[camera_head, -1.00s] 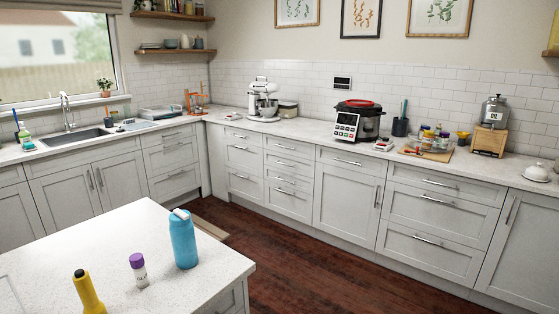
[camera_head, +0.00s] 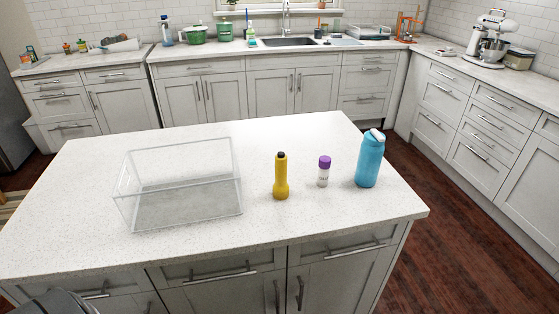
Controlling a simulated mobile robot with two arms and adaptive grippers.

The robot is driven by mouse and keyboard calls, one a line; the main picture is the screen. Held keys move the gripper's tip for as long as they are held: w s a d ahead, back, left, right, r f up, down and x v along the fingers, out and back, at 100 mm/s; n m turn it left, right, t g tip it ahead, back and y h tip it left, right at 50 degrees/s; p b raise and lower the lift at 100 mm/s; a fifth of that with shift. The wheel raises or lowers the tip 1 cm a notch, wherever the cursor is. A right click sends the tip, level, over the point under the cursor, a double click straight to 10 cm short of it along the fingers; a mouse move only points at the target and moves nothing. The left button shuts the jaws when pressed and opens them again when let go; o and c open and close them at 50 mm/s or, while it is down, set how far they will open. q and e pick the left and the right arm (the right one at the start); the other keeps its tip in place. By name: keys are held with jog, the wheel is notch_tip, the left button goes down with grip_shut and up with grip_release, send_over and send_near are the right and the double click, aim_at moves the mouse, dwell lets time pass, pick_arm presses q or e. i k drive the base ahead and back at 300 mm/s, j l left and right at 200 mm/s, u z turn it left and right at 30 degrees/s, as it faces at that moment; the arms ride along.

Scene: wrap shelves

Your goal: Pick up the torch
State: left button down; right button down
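The torch (camera_head: 281,178) is yellow with a black end cap. It stands upright on the white kitchen island (camera_head: 275,240), in the middle of the head view. A small white bottle with a purple cap (camera_head: 323,172) stands to its right, apart from it. A blue flask (camera_head: 369,160) stands further right. A clear open-topped box (camera_head: 185,180) sits to the left of the torch. Neither of my grippers shows in the head view.
The island top has bare room in front of and behind the objects. Its right corner (camera_head: 425,211) lies near the blue flask. Counters with a sink (camera_head: 288,42), a green pot (camera_head: 195,33) and a stand mixer (camera_head: 490,38) line the walls beyond a dark wooden floor.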

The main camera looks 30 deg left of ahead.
aim_at(281, 187)
jog(key=u, duration=0.95)
